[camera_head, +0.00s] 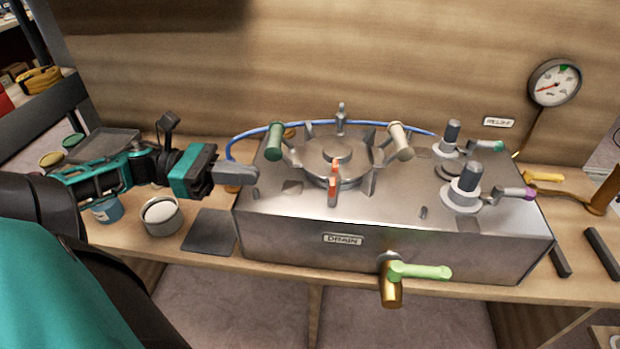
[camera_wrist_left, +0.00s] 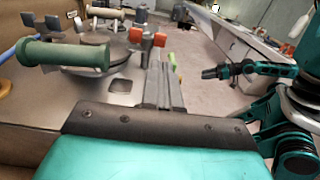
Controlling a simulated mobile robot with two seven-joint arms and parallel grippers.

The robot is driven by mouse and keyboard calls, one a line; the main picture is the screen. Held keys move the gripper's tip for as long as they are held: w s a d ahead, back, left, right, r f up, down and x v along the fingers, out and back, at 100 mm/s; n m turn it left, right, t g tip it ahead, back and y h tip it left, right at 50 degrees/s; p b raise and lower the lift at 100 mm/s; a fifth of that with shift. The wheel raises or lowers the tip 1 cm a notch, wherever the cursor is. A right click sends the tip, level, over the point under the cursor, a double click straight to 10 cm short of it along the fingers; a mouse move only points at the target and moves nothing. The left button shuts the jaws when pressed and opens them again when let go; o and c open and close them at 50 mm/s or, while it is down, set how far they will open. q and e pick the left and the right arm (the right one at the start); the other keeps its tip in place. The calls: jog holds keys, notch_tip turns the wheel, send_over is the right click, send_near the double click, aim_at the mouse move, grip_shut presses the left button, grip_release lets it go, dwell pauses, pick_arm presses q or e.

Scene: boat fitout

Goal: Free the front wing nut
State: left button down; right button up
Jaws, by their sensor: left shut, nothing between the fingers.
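The front wing nut (camera_head: 334,184) is orange-red and sits on an upright bolt at the front edge of the round lid (camera_head: 335,150) on the steel tank. In the left wrist view its orange wings (camera_wrist_left: 160,39) show just beyond my fingertips. My left gripper (camera_head: 253,174) is shut and empty over the tank's left end, to the left of the wing nut and apart from it. Its closed fingers also show in the left wrist view (camera_wrist_left: 160,82). My right gripper (camera_wrist_left: 210,73) shows small at the right of that view; its jaws are unclear.
A green handle (camera_head: 274,142) and a cream handle (camera_head: 400,139) stand on either side of the lid. Two valves (camera_head: 464,190) stand at the tank's right. A brass drain tap (camera_head: 391,283) juts from the front. An open tin (camera_head: 161,215) stands left of the tank.

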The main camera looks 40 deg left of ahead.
pick_arm(q)
jog(key=b, duration=0.2)
send_near(330, 182)
jog(key=x, duration=0.5)
jog(key=shift+w+f, duration=0.3)
jog(key=shift+f, duration=0.05)
jog(key=shift+x, duration=0.75)
pick_arm(e)
jog(key=shift+w+a+f, duration=0.15)
jog(key=shift+a+f, duration=0.15)
jog(key=shift+f, duration=0.05)
pick_arm(q)
jog(key=shift+t, duration=0.3)
pick_arm(e)
jog(key=shift+w+d+r, duration=0.1)
jog(key=shift+r, duration=0.05)
pick_arm(q)
jog(key=shift+p, duration=0.35)
jog(key=shift+d+n, duration=0.1)
jog(key=shift+n, duration=0.2)
jog(key=shift+t+y, duration=0.3)
pick_arm(e)
jog(key=shift+w+d+r+y, duration=0.1)
jog(key=shift+d+y, duration=0.2)
jog(key=shift+d, duration=0.3)
